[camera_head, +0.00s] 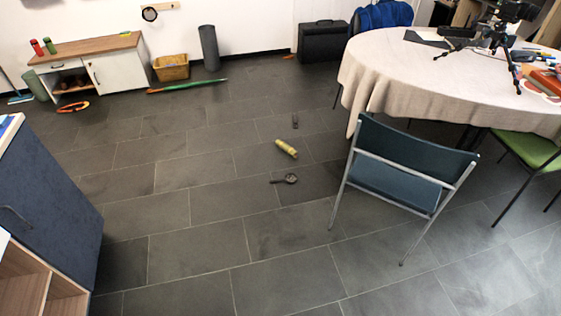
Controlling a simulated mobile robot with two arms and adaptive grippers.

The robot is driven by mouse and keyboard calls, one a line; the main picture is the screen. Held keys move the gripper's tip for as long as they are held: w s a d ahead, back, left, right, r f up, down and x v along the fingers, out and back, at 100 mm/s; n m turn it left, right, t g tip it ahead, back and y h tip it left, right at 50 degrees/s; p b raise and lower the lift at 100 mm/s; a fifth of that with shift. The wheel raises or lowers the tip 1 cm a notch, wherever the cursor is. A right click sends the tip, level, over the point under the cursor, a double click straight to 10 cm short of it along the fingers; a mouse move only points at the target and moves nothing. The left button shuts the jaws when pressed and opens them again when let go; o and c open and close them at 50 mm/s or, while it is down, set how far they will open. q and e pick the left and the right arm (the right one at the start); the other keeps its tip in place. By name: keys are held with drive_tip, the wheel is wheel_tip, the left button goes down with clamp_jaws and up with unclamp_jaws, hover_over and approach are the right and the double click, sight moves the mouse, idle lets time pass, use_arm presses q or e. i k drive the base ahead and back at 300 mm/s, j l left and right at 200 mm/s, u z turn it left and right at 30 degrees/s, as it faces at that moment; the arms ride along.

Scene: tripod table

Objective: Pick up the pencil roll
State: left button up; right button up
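A small olive-yellow cylinder (286,149) lies on its side on the grey tiled floor, near the middle of the view. It looks like the pencil roll, but it is too small to be sure. Neither of my grippers is in view, and nothing is seen touching the cylinder.
A dark round object with a handle (290,179) and a small dark item (295,121) lie near it. A blue chair (405,170) and a round table with a beige cloth (440,85) stand right. A blue cabinet (45,195) stands left. The floor between is mostly clear.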

sight(290, 151)
drive_tip(key=i+l+z, duration=0.1)
drive_tip(key=i, duration=0.8)
drive_tip(key=i+j, duration=0.2)
drive_tip(key=i, duration=0.3)
drive_tip(key=i+j, duration=0.15)
drive_tip(key=i, duration=0.35)
drive_tip(key=i+j+z, duration=0.1)
drive_tip(key=i, duration=0.4)
drive_tip(key=j, duration=0.1)
